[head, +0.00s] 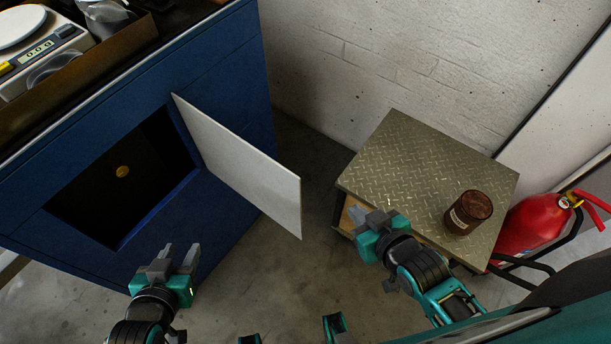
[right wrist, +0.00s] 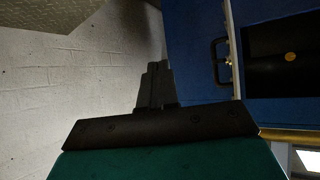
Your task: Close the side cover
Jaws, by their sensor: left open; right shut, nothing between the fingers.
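The side cover (head: 245,165) is a pale flat panel standing swung open from the blue cabinet (head: 235,60). It is joined near the right side of a dark rectangular opening (head: 85,200). My left gripper (head: 181,252) is open and empty, in front of the cabinet below the opening. My right gripper (head: 366,214) is shut and empty, to the right of the cover's free edge and apart from it. In the right wrist view its closed fingers (right wrist: 154,84) show beside a blue face with a black handle (right wrist: 219,62); I cannot tell whether that is the cover's outer side.
A metal-topped stand (head: 400,150) with a brown jar (head: 468,212) is beside my right gripper. A red fire extinguisher (head: 535,225) is at the far right. A scale (head: 35,50) sits on the cabinet top. Bare floor (head: 255,270) lies between cabinet and stand.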

